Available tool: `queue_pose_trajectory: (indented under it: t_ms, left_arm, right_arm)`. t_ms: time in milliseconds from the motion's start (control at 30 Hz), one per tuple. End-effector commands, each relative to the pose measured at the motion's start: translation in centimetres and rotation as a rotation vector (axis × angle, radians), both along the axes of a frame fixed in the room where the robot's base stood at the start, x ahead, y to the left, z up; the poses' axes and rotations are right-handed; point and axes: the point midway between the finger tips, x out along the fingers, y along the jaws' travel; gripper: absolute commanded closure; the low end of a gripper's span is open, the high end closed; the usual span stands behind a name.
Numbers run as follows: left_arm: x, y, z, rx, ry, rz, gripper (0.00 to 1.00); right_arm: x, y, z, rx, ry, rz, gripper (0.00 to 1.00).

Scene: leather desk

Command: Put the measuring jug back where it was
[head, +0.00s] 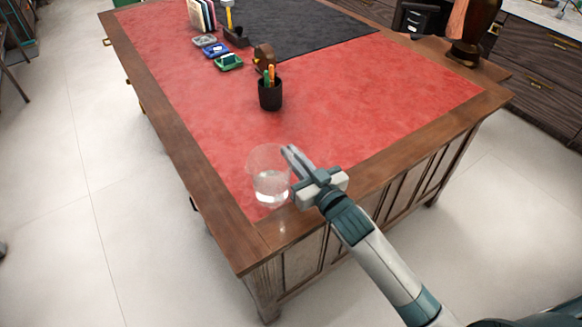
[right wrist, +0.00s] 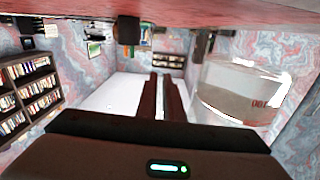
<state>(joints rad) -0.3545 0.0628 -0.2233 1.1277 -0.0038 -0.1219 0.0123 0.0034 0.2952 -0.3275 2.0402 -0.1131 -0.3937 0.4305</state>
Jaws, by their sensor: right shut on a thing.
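The measuring jug (head: 270,187) is clear and holds some clear liquid or a pale base. In the head view it is over the near corner of the desk, across the edge of the red leather. My right gripper (head: 291,158) is at the jug's right side and shut on it. The exact grip point, likely the handle, is hidden. In the right wrist view the fingers (right wrist: 160,97) are close together and the jug (right wrist: 238,92) is to their right, with red markings. The jug appears raised off the desk top, with a gap between them. My left gripper is out of view.
The desk (head: 210,130) has a red leather top and wooden rim. A black pen cup (head: 270,97) stands mid-desk, with a brown object (head: 263,55) behind it. The red leather around the pen cup is clear.

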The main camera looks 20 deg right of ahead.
Motion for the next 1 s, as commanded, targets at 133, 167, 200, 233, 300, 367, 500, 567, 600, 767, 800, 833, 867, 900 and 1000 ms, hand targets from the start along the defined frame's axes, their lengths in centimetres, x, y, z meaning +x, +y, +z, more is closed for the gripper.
queue_pose_trajectory:
  t_ms: [133, 167, 200, 233, 300, 367, 500, 567, 600, 767, 800, 833, 867, 900, 1000]
  left_arm:
    - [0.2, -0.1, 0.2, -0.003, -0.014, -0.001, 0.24]
    - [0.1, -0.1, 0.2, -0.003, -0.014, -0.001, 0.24]
    - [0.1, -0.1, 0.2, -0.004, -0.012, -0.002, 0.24]
    - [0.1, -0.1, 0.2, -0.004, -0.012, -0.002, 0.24]
    - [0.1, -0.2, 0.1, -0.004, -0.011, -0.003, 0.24]
    - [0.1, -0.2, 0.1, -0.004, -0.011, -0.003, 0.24]
    - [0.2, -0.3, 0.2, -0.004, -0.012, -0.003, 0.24]
    - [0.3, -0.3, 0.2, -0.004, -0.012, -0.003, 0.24]
    - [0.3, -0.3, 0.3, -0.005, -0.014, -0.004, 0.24]
    - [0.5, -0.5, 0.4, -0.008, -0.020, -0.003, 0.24]
    - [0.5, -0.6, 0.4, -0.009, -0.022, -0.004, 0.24]
    - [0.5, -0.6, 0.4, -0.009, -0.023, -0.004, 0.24]
    - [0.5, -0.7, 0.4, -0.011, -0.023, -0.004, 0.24]
    - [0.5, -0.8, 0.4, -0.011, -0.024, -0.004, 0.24]
    - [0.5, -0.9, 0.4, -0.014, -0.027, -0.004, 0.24]
  right_arm:
    - [-0.6, 0.4, -0.3, 0.001, -0.002, 0.000, 1.00]
    - [-0.6, 0.5, -0.3, 0.001, -0.002, 0.000, 1.00]
    - [-0.6, 0.5, -0.3, 0.000, -0.002, 0.000, 1.00]
    - [-0.6, 0.5, -0.3, 0.000, -0.003, 0.000, 1.00]
    - [-0.6, 0.5, -0.3, 0.000, -0.003, 0.000, 1.00]
    - [-0.6, 0.5, -0.3, 0.001, -0.003, 0.000, 1.00]
    - [-0.6, 0.4, -0.6, 0.001, -0.002, 0.000, 1.00]
    - [-0.6, 0.4, -1.0, 0.002, -0.002, 0.000, 1.00]
    - [-0.6, 0.4, -1.4, 0.001, 0.000, -0.001, 1.00]
    - [-0.6, 0.4, -3.3, 0.002, 0.000, -0.002, 1.00]
    - [-0.6, 0.4, -3.8, 0.002, 0.001, -0.002, 1.00]
    - [-0.6, 0.4, -4.0, 0.002, 0.000, -0.001, 1.00]
    - [-0.6, 0.4, -4.1, 0.002, -0.002, -0.001, 1.00]
    - [-0.6, 0.4, -4.3, 0.002, -0.002, -0.001, 1.00]
    - [-0.6, 0.4, -4.3, 0.001, -0.003, -0.001, 1.00]
